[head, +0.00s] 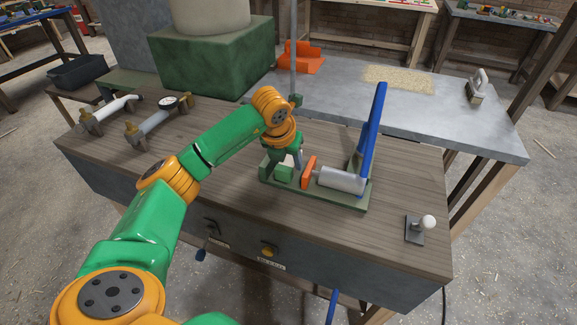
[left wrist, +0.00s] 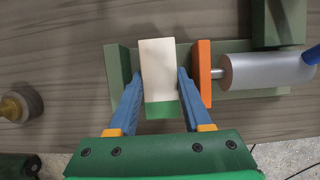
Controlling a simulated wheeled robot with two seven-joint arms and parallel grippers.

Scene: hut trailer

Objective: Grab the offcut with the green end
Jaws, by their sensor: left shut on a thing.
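The offcut is a pale cream block (left wrist: 157,62) with a green end (left wrist: 163,110) that faces my gripper's palm in the left wrist view. My left gripper (left wrist: 160,76) is shut on it, with one blue finger against each side. In the head view, my left gripper (head: 294,160) reaches down into the green clamp fixture, and the arm and fingers hide most of the offcut. The offcut is between the fixture's green end block (left wrist: 119,72) and the orange pusher plate (left wrist: 202,73), with a gap to the plate. My right gripper is not in view.
The fixture has a silver cylinder (head: 341,179) and a tall blue lever (head: 371,128). Two clamp-like tools (head: 158,120) lie at the bench's left. A white-knobbed lever (head: 428,222) stands at the right. The wooden bench top (head: 225,195) is clear in front.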

